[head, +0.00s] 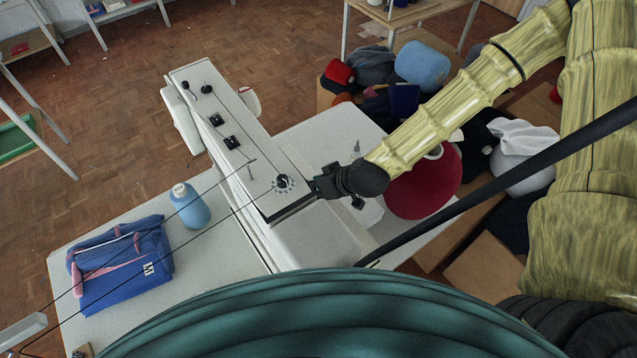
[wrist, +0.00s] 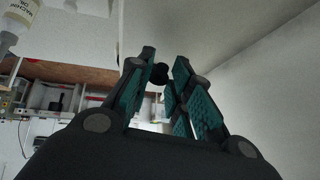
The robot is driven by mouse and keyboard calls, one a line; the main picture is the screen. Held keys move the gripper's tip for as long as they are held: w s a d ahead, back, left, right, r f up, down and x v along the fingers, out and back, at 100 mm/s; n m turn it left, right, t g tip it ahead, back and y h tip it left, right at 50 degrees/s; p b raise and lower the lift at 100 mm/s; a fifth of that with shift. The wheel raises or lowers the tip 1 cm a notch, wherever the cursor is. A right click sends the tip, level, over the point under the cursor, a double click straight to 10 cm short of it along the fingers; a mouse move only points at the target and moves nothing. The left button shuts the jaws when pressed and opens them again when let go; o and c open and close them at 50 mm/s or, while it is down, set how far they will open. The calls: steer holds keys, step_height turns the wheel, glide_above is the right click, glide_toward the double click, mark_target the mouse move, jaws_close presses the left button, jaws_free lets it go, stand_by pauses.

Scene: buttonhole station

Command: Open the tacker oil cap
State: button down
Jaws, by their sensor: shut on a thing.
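The tacker (head: 243,150) is a long white machine head standing on a pale table. My gripper (head: 322,186) is at its near right end, beside the dial (head: 284,182). In the wrist view my gripper (wrist: 164,66) has its teal-padded fingers closed around a small dark round piece, which looks like the oil cap (wrist: 159,74). The cap sits between the fingertips, against the pale machine surface. In the head view my gripper hides the cap, and I cannot tell whether it has turned or come loose.
Thread lines run across the tacker's left side. A blue thread cone (head: 189,206) and a folded blue garment (head: 122,262) lie on the table (head: 215,250). A red cap (head: 425,185) and other hats crowd the right. A labelled oil bottle (wrist: 20,14) shows in the wrist view.

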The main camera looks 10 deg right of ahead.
steer(key=shift+w+a+r+g+h+p, duration=0.1)
steer(key=shift+g+h+p, duration=0.2)
steer(key=shift+g+p, duration=0.6)
steer(key=c, duration=1.7)
jaws_free()
steer(key=shift+o, duration=0.4)
steer(key=shift+w+r, duration=0.1)
steer(key=shift+r+t, duration=0.1)
steer(key=shift+t, duration=0.2)
steer(key=v, duration=1.1)
steer(key=shift+d+r, duration=0.25)
